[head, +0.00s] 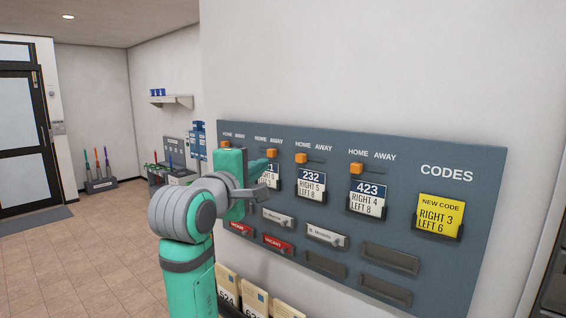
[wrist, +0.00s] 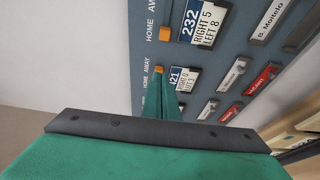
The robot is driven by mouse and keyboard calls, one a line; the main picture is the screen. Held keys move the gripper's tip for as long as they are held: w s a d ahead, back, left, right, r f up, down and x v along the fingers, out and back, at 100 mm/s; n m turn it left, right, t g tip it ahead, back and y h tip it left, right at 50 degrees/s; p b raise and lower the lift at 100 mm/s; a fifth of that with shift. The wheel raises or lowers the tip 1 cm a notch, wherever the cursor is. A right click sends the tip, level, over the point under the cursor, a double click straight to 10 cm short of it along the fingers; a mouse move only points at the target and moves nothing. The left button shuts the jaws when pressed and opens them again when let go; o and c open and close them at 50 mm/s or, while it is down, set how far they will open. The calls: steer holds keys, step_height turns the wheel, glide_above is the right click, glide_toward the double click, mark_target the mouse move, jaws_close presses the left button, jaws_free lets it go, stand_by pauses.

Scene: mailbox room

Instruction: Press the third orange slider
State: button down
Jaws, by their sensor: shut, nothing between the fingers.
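The third orange slider (head: 301,158) from the left sits at the HOME end of its slot, above the card reading 232 (head: 311,184). In the wrist view the orange slider by card 232 (wrist: 164,34) is clear of my fingers. My gripper (head: 269,162) is shut and empty, with its green fingers at the second slider (head: 270,152), left of the third. In the wrist view my fingertips (wrist: 160,78) lie close to that second slider (wrist: 158,69); I cannot tell whether they touch. My arm partly hides the first slider (head: 226,143) area and the second card.
The grey wall panel (head: 430,255) also holds a fourth orange slider (head: 356,168) above card 423, a yellow code card (head: 440,215), and name plates below. Envelopes (head: 255,297) stand under the panel. Open tiled floor (head: 90,255) lies left.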

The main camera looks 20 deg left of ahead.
mark_target(301, 158)
steer(key=w, duration=0.9)
steer(key=shift+w, duration=0.25)
steer(key=shift+w+d, duration=0.1)
steer(key=shift+d, duration=0.3)
steer(key=shift+s+d, duration=0.3)
steer(key=shift+d, duration=0.45)
steer(key=shift+s+d, duration=0.3)
steer(key=shift+d, duration=0.45)
steer(key=shift+d, duration=0.1)
